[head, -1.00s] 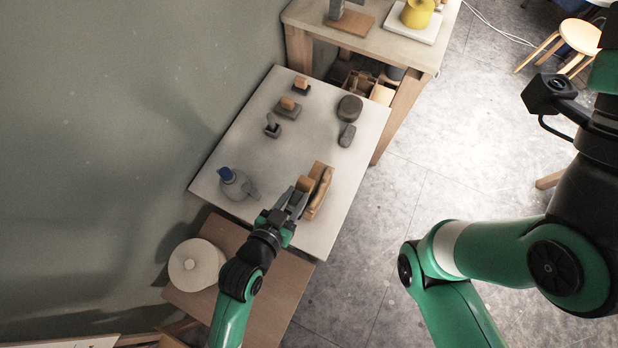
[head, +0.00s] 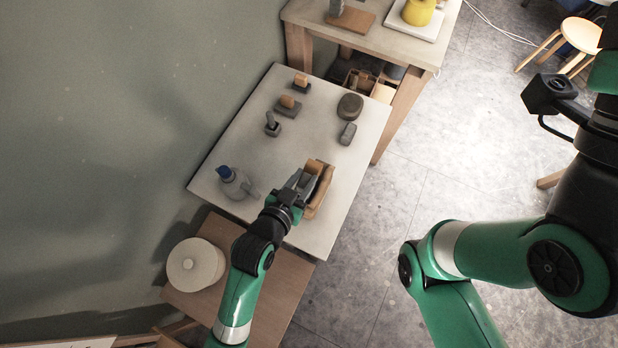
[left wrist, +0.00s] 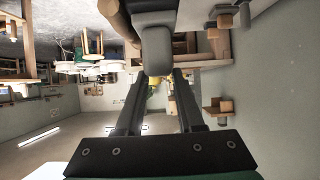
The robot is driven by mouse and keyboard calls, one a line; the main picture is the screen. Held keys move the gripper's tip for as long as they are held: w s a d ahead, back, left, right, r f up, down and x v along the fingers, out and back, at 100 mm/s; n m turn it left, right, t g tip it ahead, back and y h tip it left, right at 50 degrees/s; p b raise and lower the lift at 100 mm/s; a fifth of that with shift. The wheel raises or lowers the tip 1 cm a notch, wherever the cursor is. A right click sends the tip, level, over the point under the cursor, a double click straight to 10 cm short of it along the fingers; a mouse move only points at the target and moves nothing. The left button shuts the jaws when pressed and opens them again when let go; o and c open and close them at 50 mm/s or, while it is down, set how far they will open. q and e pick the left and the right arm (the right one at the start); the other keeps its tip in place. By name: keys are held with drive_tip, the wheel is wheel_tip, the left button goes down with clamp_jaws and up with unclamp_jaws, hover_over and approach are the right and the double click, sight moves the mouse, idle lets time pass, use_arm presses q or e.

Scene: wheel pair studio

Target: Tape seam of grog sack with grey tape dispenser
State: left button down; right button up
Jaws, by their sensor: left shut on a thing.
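My left gripper (head: 297,186) is shut on a grey thing, which I take to be the grey tape dispenser; it shows at the fingertips in the left wrist view (left wrist: 156,45). In the head view the gripper mostly hides it. The gripper is at the left side of a tan, bulky thing (head: 322,190), which I take to be the grog sack, near the table's front right. A rounded tan part also shows at the top of the left wrist view (left wrist: 116,16). I cannot tell whether dispenser and sack touch. My right gripper is out of view.
The pale table (head: 300,235) also holds a blue-capped grey bottle (head: 234,182) at left, several small grey and tan blocks behind, and a dark oval thing (head: 350,105). A round white lidded pot (head: 195,264) stands on a lower wooden table. The table's middle is clear.

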sight(312, 169)
use_arm(q)
drive_tip(key=w, duration=0.1)
drive_tip(key=w+d+b, duration=0.1)
drive_tip(key=w, duration=0.1)
drive_tip(key=shift+d+f, duration=0.2)
drive_tip(key=shift+d, duration=0.1)
drive_tip(key=shift+w+d+r+b, duration=0.15)
drive_tip(key=shift+w+d+b, duration=0.05)
drive_tip(key=shift+w+b, duration=0.15)
drive_tip(key=shift+w, duration=0.1)
drive_tip(key=w+b, duration=0.1)
drive_tip(key=w+d+b, duration=0.1)
drive_tip(key=shift+w+d, duration=0.3)
drive_tip(key=shift+w, duration=0.1)
drive_tip(key=shift+w+d, duration=0.15)
drive_tip(key=shift+w, duration=0.2)
drive_tip(key=shift+w+d, duration=0.1)
drive_tip(key=shift+w, duration=0.05)
drive_tip(key=shift+b, duration=0.3)
